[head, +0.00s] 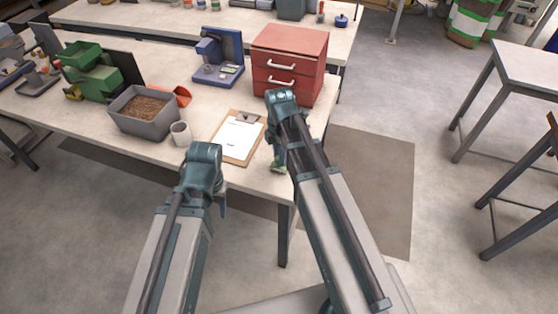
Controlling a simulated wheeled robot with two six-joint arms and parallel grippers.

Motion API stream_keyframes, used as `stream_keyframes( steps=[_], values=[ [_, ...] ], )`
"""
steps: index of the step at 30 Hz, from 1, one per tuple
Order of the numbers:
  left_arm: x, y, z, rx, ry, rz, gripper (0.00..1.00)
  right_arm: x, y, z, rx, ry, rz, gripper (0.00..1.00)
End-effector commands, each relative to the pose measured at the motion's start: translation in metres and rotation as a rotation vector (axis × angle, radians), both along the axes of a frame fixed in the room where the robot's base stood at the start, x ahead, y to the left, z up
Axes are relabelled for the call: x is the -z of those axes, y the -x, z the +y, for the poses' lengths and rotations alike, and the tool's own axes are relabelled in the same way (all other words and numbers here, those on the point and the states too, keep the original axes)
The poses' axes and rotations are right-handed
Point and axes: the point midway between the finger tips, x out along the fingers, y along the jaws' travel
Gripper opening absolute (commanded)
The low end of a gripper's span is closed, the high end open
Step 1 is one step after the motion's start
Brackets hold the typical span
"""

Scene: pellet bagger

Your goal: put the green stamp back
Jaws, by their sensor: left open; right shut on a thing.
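My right gripper (279,157) is at the right end of the near table, to the right of the clipboard. It is shut on a small green thing, which looks like the green stamp (278,169). My arm and gripper hide most of it. I cannot tell whether it touches the table. My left gripper (221,204) is in front of the table's front edge, below the clipboard. It is open and seems empty; its fingers are partly hidden by my arm. The clipboard (227,152) carries a white sheet.
A red drawer cabinet (292,45) stands behind my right gripper. A blue machine (218,76) is left of it. A grey bin of brown pellets (144,127), an orange scoop (183,95), a grey cup (180,133) and a green machine (88,70) stand further left.

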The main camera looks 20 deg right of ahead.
Motion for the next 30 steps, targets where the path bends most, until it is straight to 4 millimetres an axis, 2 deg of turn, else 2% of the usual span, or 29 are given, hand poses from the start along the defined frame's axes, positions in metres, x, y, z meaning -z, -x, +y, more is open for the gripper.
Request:
stream_keyframes(
  steps=[1, 8, 13, 14, 18, 30],
  values=[
    [0.0057, 0.0000, 0.0001, 0.000, 0.000, 0.000, 0.50, 0.0057, 0.0000, 0.0001, 0.000, 0.000, 0.000, 0.00],
    [0.0029, 0.0000, 0.0000, 0.000, 0.000, 0.000, 0.50, 0.0029, 0.0000, 0.0001, 0.000, 0.000, 0.000, 0.00],
    [0.0081, 0.0000, 0.0000, 0.000, 0.000, 0.000, 0.50, 0.0080, 0.0000, 0.0001, 0.000, 0.000, 0.000, 0.00],
    [0.0062, 0.0000, 0.0000, 0.000, 0.000, 0.000, 0.50, 0.0063, 0.0000, 0.0001, 0.000, 0.000, 0.000, 0.41],
    [0.0059, 0.0001, 0.0000, 0.000, 0.000, 0.000, 0.50, 0.0059, 0.0000, 0.0001, 0.000, 0.000, 0.000, 0.66],
    [0.0031, 0.0000, 0.0000, 0.000, 0.000, 0.000, 0.50, 0.0031, 0.0000, 0.0001, 0.000, 0.000, 0.000, 0.66]
  ],
)
